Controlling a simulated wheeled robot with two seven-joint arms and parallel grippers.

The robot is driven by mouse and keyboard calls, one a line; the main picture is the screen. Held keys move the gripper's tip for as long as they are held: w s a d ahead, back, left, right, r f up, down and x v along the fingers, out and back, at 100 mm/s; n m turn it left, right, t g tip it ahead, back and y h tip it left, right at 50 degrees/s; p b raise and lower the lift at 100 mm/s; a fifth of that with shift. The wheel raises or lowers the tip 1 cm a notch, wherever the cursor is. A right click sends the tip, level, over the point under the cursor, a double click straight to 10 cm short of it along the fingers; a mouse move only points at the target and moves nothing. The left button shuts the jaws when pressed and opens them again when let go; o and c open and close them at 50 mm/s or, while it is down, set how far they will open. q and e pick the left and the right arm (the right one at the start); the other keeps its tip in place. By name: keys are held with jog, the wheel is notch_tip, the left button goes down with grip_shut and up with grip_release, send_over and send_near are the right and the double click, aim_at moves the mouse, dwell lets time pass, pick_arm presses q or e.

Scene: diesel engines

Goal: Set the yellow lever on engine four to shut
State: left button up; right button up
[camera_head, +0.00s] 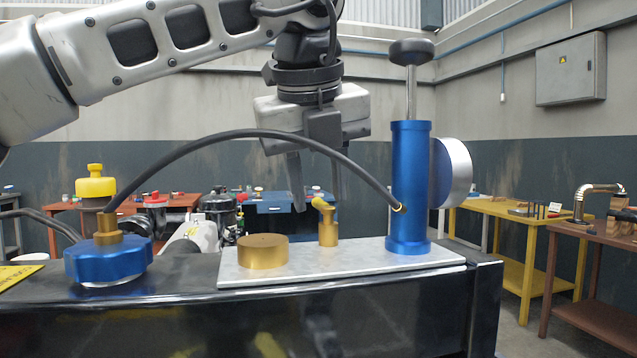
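A small yellow lever (321,203) sits on top of a short brass post (328,232). The post stands on a pale metal plate (350,262) on a black engine top or bench. My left gripper (317,198) reaches down from above with its fingers apart, one on each side of the lever's area. I cannot tell whether a finger touches the lever. A black hose (250,134) crosses in front of the gripper and hides part of the fingers. No engine number is readable. My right gripper is not in view.
A blue cylinder (409,185) with a black knob and silver disc stands right of the post. A brass disc (262,251) lies to its left. The hose arches from a blue cap (108,260) to the cylinder. Workbenches stand farther back.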

pick_arm(q)
jog(key=p+v, duration=0.2)
jog(key=v, duration=1.4)
